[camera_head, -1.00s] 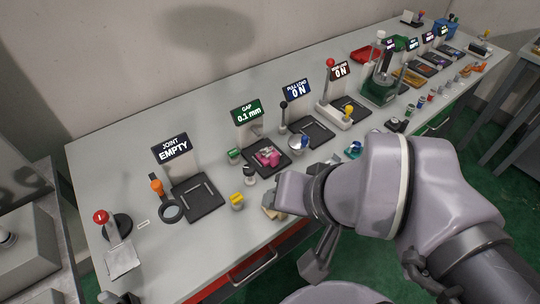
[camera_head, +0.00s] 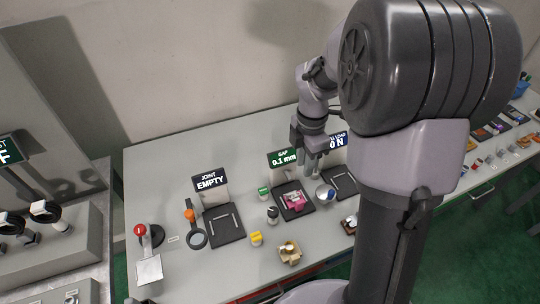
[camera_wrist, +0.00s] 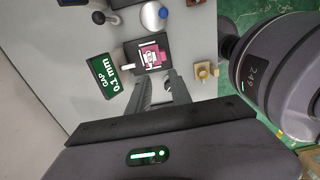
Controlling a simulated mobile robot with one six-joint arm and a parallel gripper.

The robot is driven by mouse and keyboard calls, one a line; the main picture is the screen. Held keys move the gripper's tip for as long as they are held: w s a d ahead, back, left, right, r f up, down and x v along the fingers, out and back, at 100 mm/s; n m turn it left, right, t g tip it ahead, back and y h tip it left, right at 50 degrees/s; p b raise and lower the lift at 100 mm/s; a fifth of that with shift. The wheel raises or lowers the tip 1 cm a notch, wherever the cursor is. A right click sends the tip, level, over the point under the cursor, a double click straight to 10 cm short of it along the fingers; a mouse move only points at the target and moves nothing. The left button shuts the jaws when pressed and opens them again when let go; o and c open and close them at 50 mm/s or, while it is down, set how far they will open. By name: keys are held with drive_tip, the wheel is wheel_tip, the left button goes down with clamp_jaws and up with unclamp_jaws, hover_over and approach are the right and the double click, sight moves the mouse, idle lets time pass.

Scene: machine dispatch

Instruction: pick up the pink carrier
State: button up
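The pink carrier (camera_head: 294,202) lies on the black pad (camera_head: 287,214) in front of the green "GAP 0.1 mm" sign (camera_head: 284,158). In the wrist view the pink carrier (camera_wrist: 162,55) shows beyond my fingertips, with white and grey parts on it. My gripper (camera_head: 314,174) hangs above and behind the pad, near the gap sign. In the wrist view the fingers of my gripper (camera_wrist: 160,78) are apart with nothing between them, and the carrier is clear of them.
A blue-topped round item (camera_head: 326,193) stands right of the pad. A dark-bodied item (camera_head: 272,215), a yellow item (camera_head: 256,238) and a tan block (camera_head: 290,252) stand in front. The "JOINT EMPTY" sign (camera_head: 209,181) and its black pad (camera_head: 222,230) are at left.

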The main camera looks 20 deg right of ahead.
sight(300, 201)
drive_tip(key=f+b, duration=0.2)
drive_tip(key=f, duration=0.3)
drive_tip(key=f+b, duration=0.2)
drive_tip(key=f, duration=0.4)
drive_tip(key=s+f+b, duration=0.1)
drive_tip(key=f+b, duration=0.1)
drive_tip(key=f, duration=0.4)
drive_tip(key=shift+a, duration=0.1)
drive_tip(key=shift+r, duration=0.2)
drive_tip(key=shift+c, duration=0.3)
clamp_jaws()
